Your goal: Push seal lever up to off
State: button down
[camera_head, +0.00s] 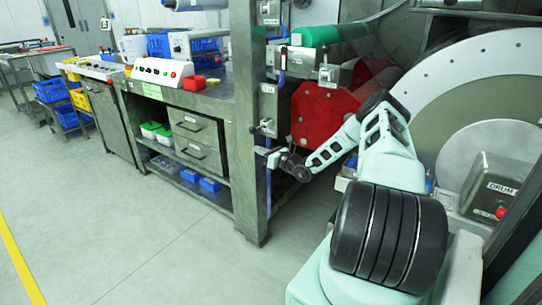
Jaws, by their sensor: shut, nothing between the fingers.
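My mint-green arm reaches in from the right. My gripper (274,158), small and dark, is at its far end beside the grey metal post (244,120). It looks shut and empty. Several small metal fittings with white labels are on and near the post. One labelled fitting (266,127) is just above my gripper, and another (326,76) is farther right below the green roller. The labels are too small to read, so I cannot tell which fitting is the seal lever or how it stands. I cannot tell whether my gripper touches anything.
A red plate (322,112) is behind my wrist. A large drum (485,85) and a box marked DRUM (497,187) are at the right. A steel bench (200,97) with drawers and a control box (162,72) is left of the post. The floor (130,225) in front is clear.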

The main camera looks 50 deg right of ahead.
jog(key=shift+w+d+r+p, duration=0.15)
jog(key=shift+w+r, duration=0.05)
jog(key=shift+r, duration=0.8)
jog(key=shift+w+d+r+p, duration=0.1)
jog(key=shift+w+r+p, duration=0.1)
jog(key=shift+r, duration=0.75)
jog(key=shift+r+m+p, duration=0.3)
jog(key=shift+p, duration=0.1)
